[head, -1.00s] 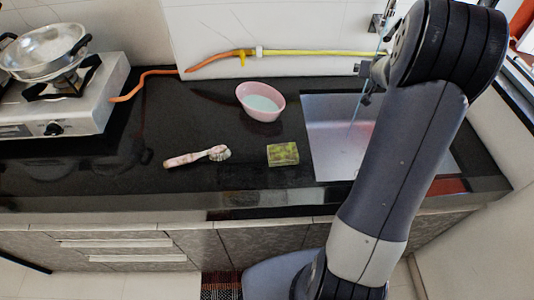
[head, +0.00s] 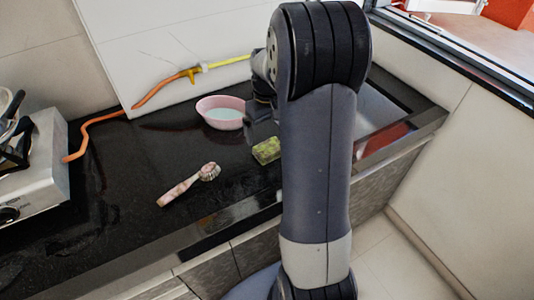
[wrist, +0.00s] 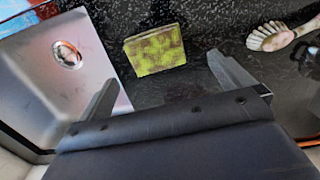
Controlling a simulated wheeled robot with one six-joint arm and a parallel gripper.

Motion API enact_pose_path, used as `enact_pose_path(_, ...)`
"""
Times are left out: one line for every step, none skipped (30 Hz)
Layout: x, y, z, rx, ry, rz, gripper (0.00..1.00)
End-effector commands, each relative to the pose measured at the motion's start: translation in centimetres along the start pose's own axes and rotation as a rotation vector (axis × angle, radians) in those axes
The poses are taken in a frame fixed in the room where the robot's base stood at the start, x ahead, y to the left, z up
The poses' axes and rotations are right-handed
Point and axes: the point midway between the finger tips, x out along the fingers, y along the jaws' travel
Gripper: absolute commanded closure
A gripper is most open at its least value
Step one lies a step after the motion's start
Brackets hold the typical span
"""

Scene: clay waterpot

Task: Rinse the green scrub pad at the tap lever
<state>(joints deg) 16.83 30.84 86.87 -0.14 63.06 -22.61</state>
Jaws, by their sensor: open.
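The green scrub pad (head: 266,151) lies on the black counter, left of my arm in the head view. In the wrist view the pad (wrist: 155,50) is a yellow-green block just beyond the fingertips. My gripper (wrist: 163,84) is open and empty, with its fingers apart on either side of the pad's near side and not touching it. In the head view my gripper (head: 259,112) shows only in part beside my arm, above the pad. The tap lever is not visible now; my arm blocks much of the sink area.
The steel sink (wrist: 35,80) with its drain is left of the pad in the wrist view. A pink bowl (head: 221,113) stands behind the pad. A brush (head: 188,186) lies to its left. A stove (head: 32,165) stands far left. Counter between brush and stove is clear.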

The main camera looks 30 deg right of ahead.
Motion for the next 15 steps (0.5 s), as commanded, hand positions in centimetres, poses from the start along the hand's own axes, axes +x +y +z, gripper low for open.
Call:
enact_pose_path(1.0, 0.0, 0.1, 0.001, -0.004, -0.001, 0.00)
enact_pose_path(1.5, 0.0, 0.1, 0.001, -0.004, -0.001, 0.00)
enact_pose_path(2.0, 0.0, 0.1, 0.001, -0.003, -0.001, 0.00)
enact_pose_path(2.4, 0.0, 0.1, 0.001, -0.003, -0.001, 0.00)
enact_pose_path(2.7, 0.1, 0.0, 0.002, -0.001, 0.000, 0.00)
enact_pose_path(3.0, 0.1, 0.0, 0.002, 0.000, 0.001, 0.00)
enact_pose_path(3.1, 0.1, 0.1, 0.002, 0.000, 0.001, 0.00)
enact_pose_path(3.3, 0.1, 0.1, 0.002, 0.000, 0.001, 0.00)
enact_pose_path(3.6, 0.1, 0.1, 0.002, 0.000, 0.001, 0.00)
enact_pose_path(3.8, 0.1, 0.1, 0.003, 0.000, 0.001, 0.00)
enact_pose_path(4.2, 0.2, 0.1, 0.003, -0.001, 0.001, 0.00)
enact_pose_path(4.7, 0.3, 0.1, 0.003, -0.002, 0.000, 0.00)
enact_pose_path(5.1, 0.3, 0.1, 0.003, -0.002, 0.000, 0.00)
enact_pose_path(5.6, 0.4, 0.1, 0.003, -0.003, 0.000, 0.00)
enact_pose_path(6.2, 0.5, 0.1, 0.003, -0.002, 0.000, 0.00)
